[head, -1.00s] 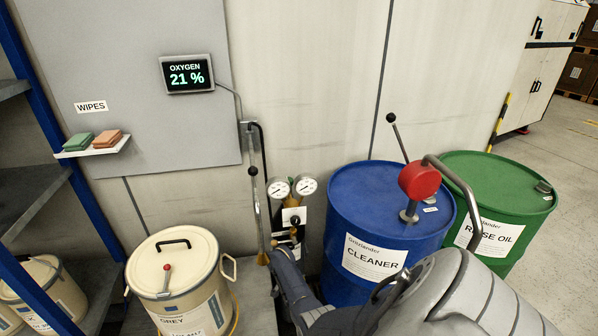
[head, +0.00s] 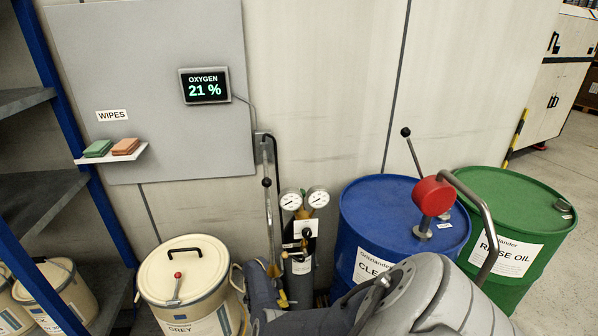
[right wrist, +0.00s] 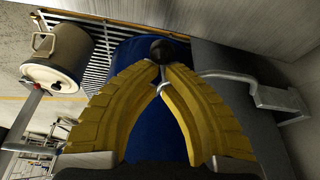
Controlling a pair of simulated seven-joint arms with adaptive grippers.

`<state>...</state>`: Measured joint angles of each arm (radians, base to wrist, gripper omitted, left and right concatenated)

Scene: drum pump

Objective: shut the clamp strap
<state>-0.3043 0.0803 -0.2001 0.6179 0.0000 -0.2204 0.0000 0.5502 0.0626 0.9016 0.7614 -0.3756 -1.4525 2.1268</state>
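I cannot make out a strap for certain. The gas cylinder (head: 298,268) with two gauges stands by the wall, its lower part partly behind my right arm. My right arm reaches in from the lower right of the head view, its far end left of the cylinder; its fingers are not clear there. In the right wrist view my right gripper (right wrist: 162,70) has two yellow fingers with tips close together. A black ball knob (right wrist: 163,48) on a metal stem sits at the tips. I cannot tell whether they grip it. My left gripper is not in view.
A lidded beige pail (head: 186,270) stands left of the cylinder. The blue drum (head: 378,215), with a red-headed pump (head: 433,196), and the green drum (head: 520,210) stand right. A long lever (head: 268,210) rises by the wall. Shelves (head: 40,190) stand at the left edge.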

